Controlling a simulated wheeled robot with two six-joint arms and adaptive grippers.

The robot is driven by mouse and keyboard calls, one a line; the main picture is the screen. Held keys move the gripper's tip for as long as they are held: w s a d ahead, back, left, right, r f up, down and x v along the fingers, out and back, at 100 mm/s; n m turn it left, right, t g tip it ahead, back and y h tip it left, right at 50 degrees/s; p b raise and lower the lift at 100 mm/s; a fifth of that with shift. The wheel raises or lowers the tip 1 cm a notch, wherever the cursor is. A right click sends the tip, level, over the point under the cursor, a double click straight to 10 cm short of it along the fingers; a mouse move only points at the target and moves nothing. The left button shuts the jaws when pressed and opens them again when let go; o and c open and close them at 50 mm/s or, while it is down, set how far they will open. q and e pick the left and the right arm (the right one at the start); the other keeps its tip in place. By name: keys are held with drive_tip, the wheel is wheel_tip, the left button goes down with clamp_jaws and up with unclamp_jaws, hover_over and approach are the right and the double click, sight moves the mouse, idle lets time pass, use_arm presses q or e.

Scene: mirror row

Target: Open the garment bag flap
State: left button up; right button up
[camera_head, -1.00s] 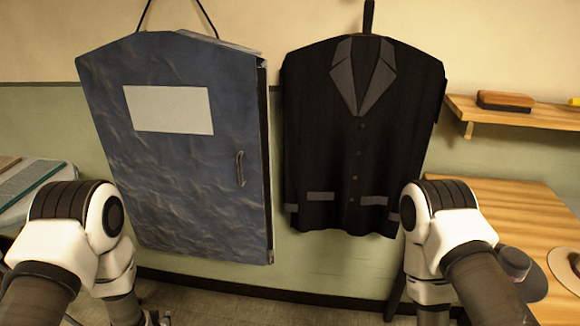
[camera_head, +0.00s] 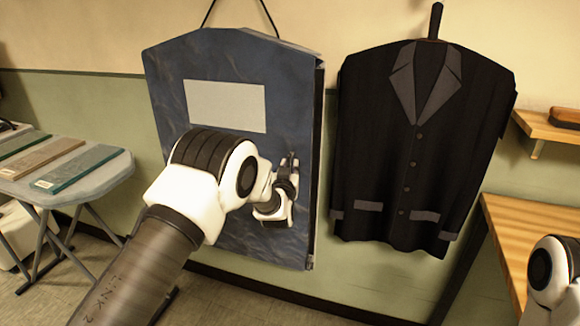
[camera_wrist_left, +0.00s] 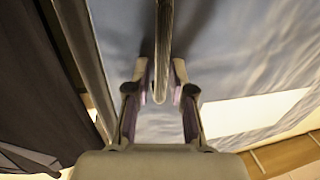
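The blue garment bag (camera_head: 235,65) hangs on the wall, its front flap (camera_head: 175,85) lying closed with a pale label (camera_head: 226,107). My left gripper (camera_head: 290,165) is at the flap's right side and hides most of the handle there. In the left wrist view, the metal handle (camera_wrist_left: 163,45) runs between the two fingertips of my left gripper (camera_wrist_left: 161,75). My right gripper is out of view; only part of the right arm shows at the lower right.
A black jacket (camera_head: 420,150) hangs close to the right of the bag. A wooden table (camera_head: 540,235) and a shelf (camera_head: 550,130) are at the right. A folding table (camera_head: 110,180) with several flat boxes stands at the left. Floor shows below the bag.

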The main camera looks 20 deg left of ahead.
use_arm(q)
clamp_jaws()
